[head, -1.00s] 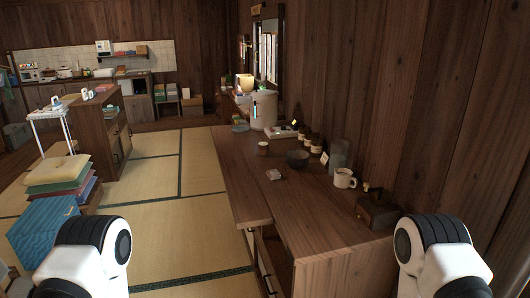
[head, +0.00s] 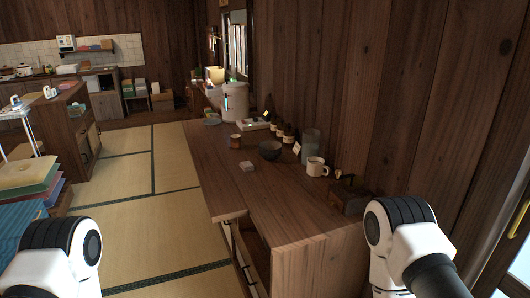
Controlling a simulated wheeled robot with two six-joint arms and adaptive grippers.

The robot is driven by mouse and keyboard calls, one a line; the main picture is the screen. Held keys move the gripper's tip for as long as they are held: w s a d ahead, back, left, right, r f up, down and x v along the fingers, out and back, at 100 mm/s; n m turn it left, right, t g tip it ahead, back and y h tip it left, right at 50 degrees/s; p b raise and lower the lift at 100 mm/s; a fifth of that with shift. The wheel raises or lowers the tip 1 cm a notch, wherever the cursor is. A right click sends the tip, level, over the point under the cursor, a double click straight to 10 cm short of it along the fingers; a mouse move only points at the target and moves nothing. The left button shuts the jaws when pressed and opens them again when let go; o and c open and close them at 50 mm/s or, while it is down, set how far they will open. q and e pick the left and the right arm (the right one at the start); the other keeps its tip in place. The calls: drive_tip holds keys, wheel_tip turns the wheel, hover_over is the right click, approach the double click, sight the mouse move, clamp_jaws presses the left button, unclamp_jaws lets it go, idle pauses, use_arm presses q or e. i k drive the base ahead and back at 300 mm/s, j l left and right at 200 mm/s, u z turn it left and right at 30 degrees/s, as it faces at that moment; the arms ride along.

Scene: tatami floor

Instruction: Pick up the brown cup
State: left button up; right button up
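A small brown cup (head: 236,141) stands upright on the long wooden counter (head: 225,175), towards its left edge. A dark bowl (head: 270,150) is to its right and a white mug (head: 316,167) is further right and nearer. My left arm shows at the bottom left and my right arm at the bottom right, both only as white and black links. Neither gripper's fingers are in view, and both arms are apart from the cup.
A small pale block (head: 247,166) lies on the counter in front of the cup. Several small jars (head: 283,133), a glass cylinder (head: 312,143) and a dark wooden box (head: 348,196) stand along the wall side. Tatami floor (head: 150,220) is open left of the counter.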

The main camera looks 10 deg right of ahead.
sight(235, 139)
drive_tip(key=i+j+u, duration=0.55)
drive_tip(key=i, duration=0.25)
drive_tip(key=i+j+u, duration=0.3)
drive_tip(key=i, duration=0.2)
drive_tip(key=i+j+u, duration=0.1)
drive_tip(key=i+u, duration=0.15)
drive_tip(key=i, duration=0.2)
drive_tip(key=i+z, duration=0.45)
drive_tip(key=i+j+z, duration=0.15)
drive_tip(key=i+z, duration=0.35)
drive_tip(key=i, duration=0.15)
drive_tip(key=i+j+z, duration=0.9)
drive_tip(key=i+l, duration=0.05)
